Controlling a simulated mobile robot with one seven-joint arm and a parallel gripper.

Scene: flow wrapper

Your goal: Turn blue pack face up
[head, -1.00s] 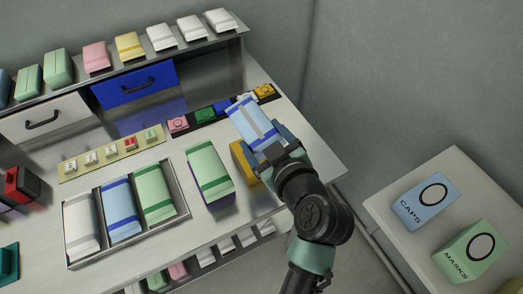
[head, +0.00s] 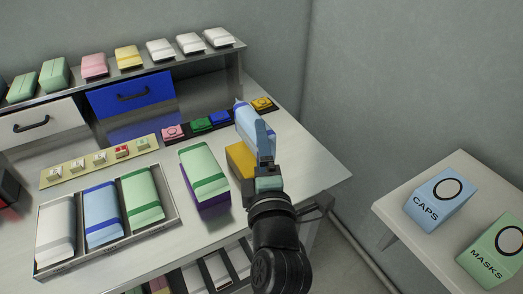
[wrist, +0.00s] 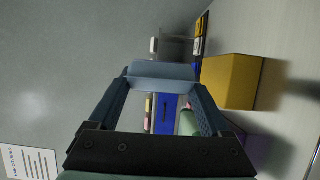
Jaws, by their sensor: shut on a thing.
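The blue pack (head: 246,126) is light blue with darker blue ends. My gripper (head: 265,150) is shut on it and holds it up above the right part of the bench, beside and above a yellow block (head: 239,158). The pack stands on edge, with a narrow side toward the head camera, so its broad faces are mostly hidden. In the wrist view the pack (wrist: 162,74) is a pale blue band between the two fingertips. The yellow block (wrist: 231,80) is to its right there.
A green pack (head: 204,167) lies on a purple block (head: 208,199) left of the yellow block. A tray (head: 173,217) holds white, blue and green packs. A row of coloured buttons (head: 220,118) runs behind. The bench's right end (head: 318,172) is clear.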

